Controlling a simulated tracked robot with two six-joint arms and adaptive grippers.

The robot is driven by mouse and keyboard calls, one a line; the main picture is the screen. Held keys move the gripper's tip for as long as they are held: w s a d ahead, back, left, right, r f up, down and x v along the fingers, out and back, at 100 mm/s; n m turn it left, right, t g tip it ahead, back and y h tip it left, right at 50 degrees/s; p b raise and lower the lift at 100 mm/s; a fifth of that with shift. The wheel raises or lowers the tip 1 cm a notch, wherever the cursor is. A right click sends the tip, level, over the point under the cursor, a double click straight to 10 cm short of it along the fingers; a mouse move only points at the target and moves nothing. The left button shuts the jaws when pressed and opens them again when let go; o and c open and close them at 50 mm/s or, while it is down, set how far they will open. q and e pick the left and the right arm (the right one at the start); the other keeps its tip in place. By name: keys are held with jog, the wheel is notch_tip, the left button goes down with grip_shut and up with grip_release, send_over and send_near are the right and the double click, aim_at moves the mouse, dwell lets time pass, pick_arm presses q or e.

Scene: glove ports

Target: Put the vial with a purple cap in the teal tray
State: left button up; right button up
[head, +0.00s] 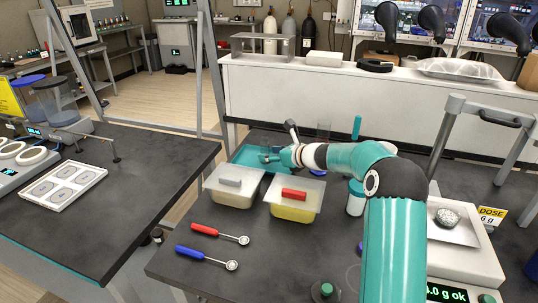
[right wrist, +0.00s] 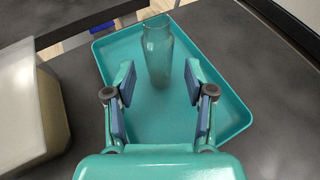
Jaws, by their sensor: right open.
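The teal tray (head: 244,155) lies at the far left of the dark bench and fills much of the right wrist view (right wrist: 225,122). My right gripper (head: 272,156) is open over the tray. In the right wrist view its two fingers (right wrist: 157,98) are spread, with bare tray floor between them. A clear glass vessel (right wrist: 158,52) with a narrowed top appears to stand in the tray just beyond the fingertips; I see no purple cap on it. A small purple-blue thing (head: 360,247) shows beside my right arm in the head view, mostly hidden; I cannot tell what it is.
Two lidded tubs, one with a grey handle (head: 232,199) and one with a red handle (head: 292,212), stand before the tray. Red (head: 205,230) and blue (head: 193,254) scoops lie in front. A white-bodied container (head: 355,205) and a scale (head: 465,262) are to the right.

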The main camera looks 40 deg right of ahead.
jog(key=b+v, duration=0.1)
jog(key=v, duration=0.9)
jog(key=shift+s+r, duration=0.15)
jog(key=shift+s, duration=0.05)
